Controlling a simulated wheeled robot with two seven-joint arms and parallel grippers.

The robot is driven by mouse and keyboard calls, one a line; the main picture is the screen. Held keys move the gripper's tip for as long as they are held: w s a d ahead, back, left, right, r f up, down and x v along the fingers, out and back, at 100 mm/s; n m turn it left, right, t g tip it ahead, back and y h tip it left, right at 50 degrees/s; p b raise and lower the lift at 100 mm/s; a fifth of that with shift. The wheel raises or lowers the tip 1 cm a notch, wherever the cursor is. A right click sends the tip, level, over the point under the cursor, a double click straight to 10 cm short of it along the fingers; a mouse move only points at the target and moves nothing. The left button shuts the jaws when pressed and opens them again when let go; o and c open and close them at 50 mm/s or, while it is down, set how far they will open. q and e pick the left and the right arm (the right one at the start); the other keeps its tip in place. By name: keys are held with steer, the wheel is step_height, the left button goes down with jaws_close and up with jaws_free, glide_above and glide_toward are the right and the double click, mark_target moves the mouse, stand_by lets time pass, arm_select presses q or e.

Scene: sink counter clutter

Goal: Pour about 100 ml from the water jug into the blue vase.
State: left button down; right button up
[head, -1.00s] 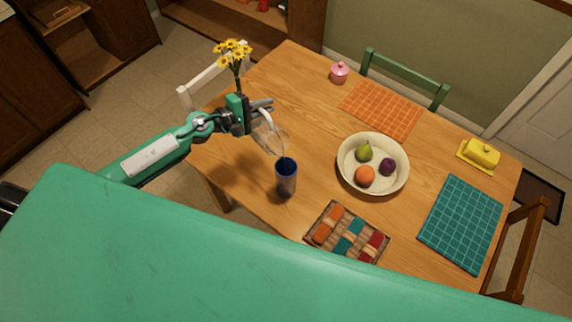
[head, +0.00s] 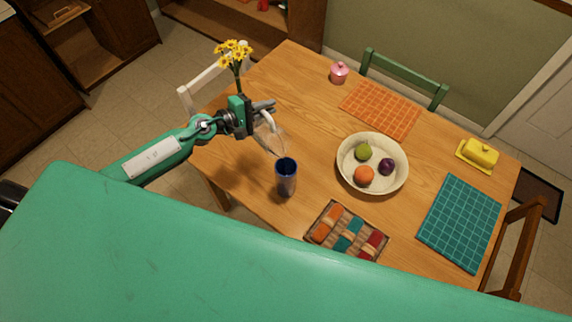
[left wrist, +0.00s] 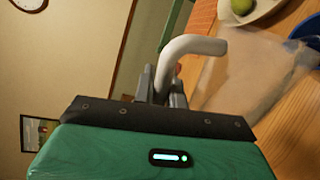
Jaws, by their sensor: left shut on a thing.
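The clear water jug (head: 270,139) has a white handle and is tilted, its mouth down and to the right. Its lip is close to the open top of the blue vase (head: 286,179), which stands upright on the table. My left gripper (head: 263,107) is shut on the jug's handle. In the left wrist view the handle (left wrist: 197,45) rises from between the fingers, with the clear jug body (left wrist: 250,72) to the right. Part of the blue vase (left wrist: 311,27) shows at the right edge. I cannot make out the water level or a stream. My right gripper is not in view.
A cream bowl of fruit (head: 345,178) stands right of the vase, and a patterned tray (head: 310,232) lies in front of it. Yellow flowers (head: 233,53) rise behind my left gripper. An orange mat (head: 381,109) and a teal mat (head: 460,222) lie further away.

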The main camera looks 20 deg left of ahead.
arm_select(q)
steer(key=shift+s+d+r+m+p, duration=0.35)
steer(key=shift+d+r+p, duration=0.1)
steer(key=shift+p, duration=0.3)
stand_by(0.5)
steer(key=shift+f, duration=0.1)
steer(key=w+a+f+n+b, duration=0.1)
steer(key=b, duration=0.2)
steer(key=w+a+f+n+b, duration=0.1)
steer(key=f+b, duration=0.1)
steer(key=b, duration=0.1)
steer(key=w+a+f+n+b, duration=0.1)
steer(key=a+f+b, duration=0.1)
steer(key=b, duration=0.2)
steer(key=shift+f+n+h, duration=0.1)
steer(key=shift+n+h, duration=0.25)
steer(key=shift+h, duration=0.05)
steer(key=shift+w, duration=0.1)
steer(key=shift+r, duration=0.3)
steer(key=shift+w+a+f+n+b, duration=0.2)
steer(key=shift+f+n+b, duration=0.3)
steer(key=shift+b, duration=0.4)
steer(key=shift+s, duration=0.1)
